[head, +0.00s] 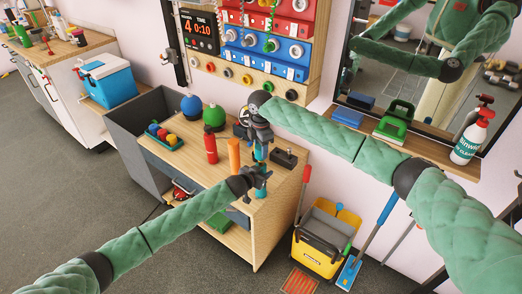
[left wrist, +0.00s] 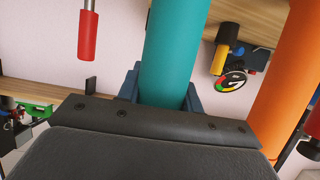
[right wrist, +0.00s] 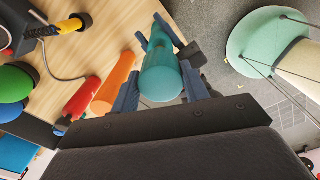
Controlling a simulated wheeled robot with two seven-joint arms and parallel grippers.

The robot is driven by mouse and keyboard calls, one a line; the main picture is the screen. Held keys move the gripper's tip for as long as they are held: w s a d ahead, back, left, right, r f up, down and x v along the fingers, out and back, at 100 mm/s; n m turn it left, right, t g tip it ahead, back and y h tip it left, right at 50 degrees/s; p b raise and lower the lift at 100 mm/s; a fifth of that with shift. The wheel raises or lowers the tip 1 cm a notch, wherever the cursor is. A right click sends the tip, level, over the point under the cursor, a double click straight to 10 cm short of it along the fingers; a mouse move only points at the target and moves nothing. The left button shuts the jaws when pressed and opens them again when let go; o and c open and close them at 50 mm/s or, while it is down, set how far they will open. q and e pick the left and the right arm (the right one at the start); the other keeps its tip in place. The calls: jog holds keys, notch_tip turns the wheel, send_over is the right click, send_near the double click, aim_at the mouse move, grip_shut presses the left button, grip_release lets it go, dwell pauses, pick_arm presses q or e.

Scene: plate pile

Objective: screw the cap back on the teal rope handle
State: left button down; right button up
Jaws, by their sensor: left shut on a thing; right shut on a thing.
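The teal handle (head: 259,152) stands roughly upright at the right side of the wooden workbench. My left gripper (head: 258,176) is shut around it low down; the left wrist view shows the teal cylinder (left wrist: 176,55) between its fingers. My right gripper (head: 261,138) is above the left one, at the handle's top end. In the right wrist view its fingers are shut on a round, darker teal end piece (right wrist: 160,84), which looks like the cap. It is in line with the handle. Whether any gap lies between cap and handle cannot be told.
An orange handle (head: 234,155) and a red one (head: 211,148) stand just left of the teal handle. A dark block (head: 284,158) lies to the right, near the bench edge.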

jog(key=shift+f, duration=0.75)
jog(key=shift+f, duration=0.9)
jog(key=shift+f, duration=0.6)
